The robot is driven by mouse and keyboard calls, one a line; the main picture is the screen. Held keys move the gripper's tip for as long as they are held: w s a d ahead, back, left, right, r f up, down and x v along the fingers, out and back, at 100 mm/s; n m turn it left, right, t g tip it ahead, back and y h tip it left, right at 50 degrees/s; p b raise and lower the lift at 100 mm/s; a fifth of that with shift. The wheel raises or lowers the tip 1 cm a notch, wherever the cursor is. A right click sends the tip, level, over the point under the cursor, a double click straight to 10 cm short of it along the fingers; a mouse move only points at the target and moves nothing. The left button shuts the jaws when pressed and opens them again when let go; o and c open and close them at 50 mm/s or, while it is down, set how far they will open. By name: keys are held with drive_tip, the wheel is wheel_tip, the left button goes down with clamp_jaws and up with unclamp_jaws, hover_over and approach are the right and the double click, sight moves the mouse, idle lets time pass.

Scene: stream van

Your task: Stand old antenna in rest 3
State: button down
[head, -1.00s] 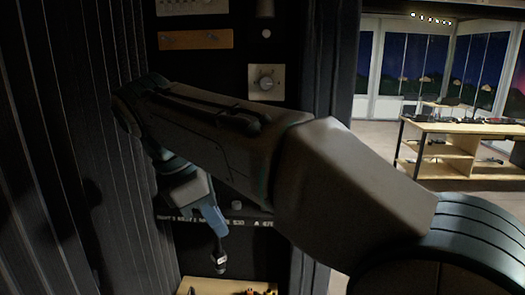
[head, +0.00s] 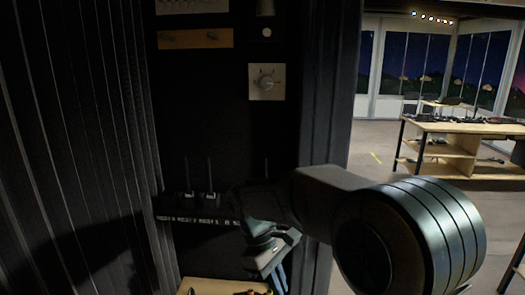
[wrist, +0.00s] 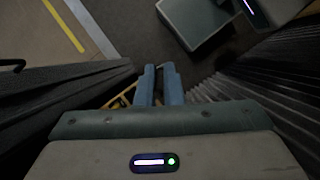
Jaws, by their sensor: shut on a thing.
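My gripper (head: 276,274) hangs low at the right of the dark rack, fingers pointing down. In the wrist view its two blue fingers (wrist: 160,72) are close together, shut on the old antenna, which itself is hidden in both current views. Two thin upright antennas (head: 187,190) (head: 210,190) with small pale bases stand on the labelled dark shelf (head: 185,220). A third thin upright rod (head: 266,168) shows behind my arm, its foot hidden. The shelf labels are too small to tell which spot is rest 3, and my arm covers the shelf's right part.
A wooden surface (head: 205,286) with small yellow and dark items lies below the shelf. A dark ribbed wall (head: 75,150) closes the left side, and a dark post (head: 330,90) stands at the right. A knob panel (head: 266,82) is above. A workbench (head: 450,128) stands far right.

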drive_tip(key=w+d+f+m+y+b, duration=0.1)
drive_tip(key=w+d+f+m+b, duration=0.1)
drive_tip(key=f, duration=0.8)
drive_tip(key=w+d+f+m+g+y+b, duration=0.1)
drive_tip(key=w+d+f+m+b, duration=0.1)
drive_tip(key=d+f+m, duration=0.3)
drive_tip(key=w+d+f+m+y+b, duration=0.1)
drive_tip(key=d+f+m, duration=0.3)
drive_tip(key=f, duration=1)
drive_tip(key=shift+w+d+f+g+y+b, duration=0.3)
drive_tip(key=shift+w+g+y+b, duration=0.1)
drive_tip(key=shift+w+b, duration=0.4)
